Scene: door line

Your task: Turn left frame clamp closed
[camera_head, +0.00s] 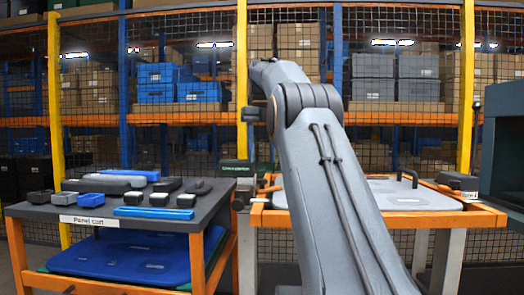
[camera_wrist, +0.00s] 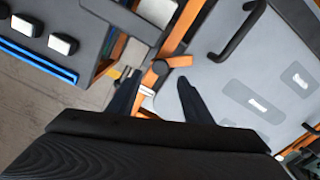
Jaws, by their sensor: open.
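The left frame clamp (camera_wrist: 160,68) shows in the wrist view as a dark round pivot with a short orange lever pointing right, at the frame's edge. In the head view the left clamp area (camera_head: 268,186) is partly covered by my arm. My gripper (camera_wrist: 160,79) is open, its two dark fingers spread on either side of the clamp in the wrist view, with nothing visibly gripped. Whether a finger touches the lever I cannot tell. The orange frame (camera_wrist: 182,28) holds a grey panel (camera_wrist: 222,72) with a black handle (camera_wrist: 238,32).
The panel cart (camera_head: 215,195) stands left, with dark and grey blocks and blue bars on top and a blue panel (camera_head: 125,255) below. Another clamp (camera_head: 455,181) sits on the frame's right side. A dark cabinet (camera_head: 505,140) stands far right. Mesh and shelves close off the back.

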